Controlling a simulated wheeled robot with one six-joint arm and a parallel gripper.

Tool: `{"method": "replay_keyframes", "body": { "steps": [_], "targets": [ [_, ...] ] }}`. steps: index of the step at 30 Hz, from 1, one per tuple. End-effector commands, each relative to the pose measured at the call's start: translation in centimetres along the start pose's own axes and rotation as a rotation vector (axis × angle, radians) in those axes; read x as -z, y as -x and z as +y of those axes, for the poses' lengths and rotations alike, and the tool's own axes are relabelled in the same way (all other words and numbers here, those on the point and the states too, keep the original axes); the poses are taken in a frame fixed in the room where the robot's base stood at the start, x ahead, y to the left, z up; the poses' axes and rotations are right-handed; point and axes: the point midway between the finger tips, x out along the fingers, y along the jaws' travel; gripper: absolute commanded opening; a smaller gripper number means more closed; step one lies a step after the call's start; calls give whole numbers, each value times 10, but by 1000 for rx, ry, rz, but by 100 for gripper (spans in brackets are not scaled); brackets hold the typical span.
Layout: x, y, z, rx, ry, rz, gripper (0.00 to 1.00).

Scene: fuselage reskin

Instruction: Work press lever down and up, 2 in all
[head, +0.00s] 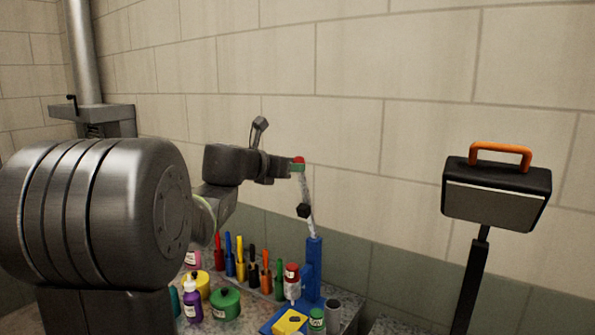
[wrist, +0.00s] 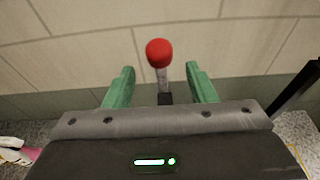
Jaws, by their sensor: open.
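The press is a blue upright stand (head: 313,262) with a grey lever arm (head: 308,200) that rises steeply from it. The lever ends in a red knob (head: 299,160), and a black block (head: 303,211) sits partway along the arm. My gripper (head: 297,168) is at the knob's height, right at the lever's top. In the wrist view my gripper's green fingers (wrist: 160,85) are spread apart, with the red knob (wrist: 159,52) showing between and beyond their tips. Neither finger visibly touches the knob. The lower lever is partly hidden behind my gripper's body in the wrist view.
A yellow block (head: 290,322) lies at the press base. The wall is close behind.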

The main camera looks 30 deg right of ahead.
Motion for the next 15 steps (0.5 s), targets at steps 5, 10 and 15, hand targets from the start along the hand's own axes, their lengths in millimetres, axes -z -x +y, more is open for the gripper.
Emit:
{"method": "replay_keyframes", "body": {
  "steps": [5, 10, 15],
  "targets": [
    [1, 35, 0, -3, 0, -1, 51],
    [1, 54, 0, -1, 0, 1, 51],
    [1, 60, 0, 1, 1, 1, 51]
  ]
}}
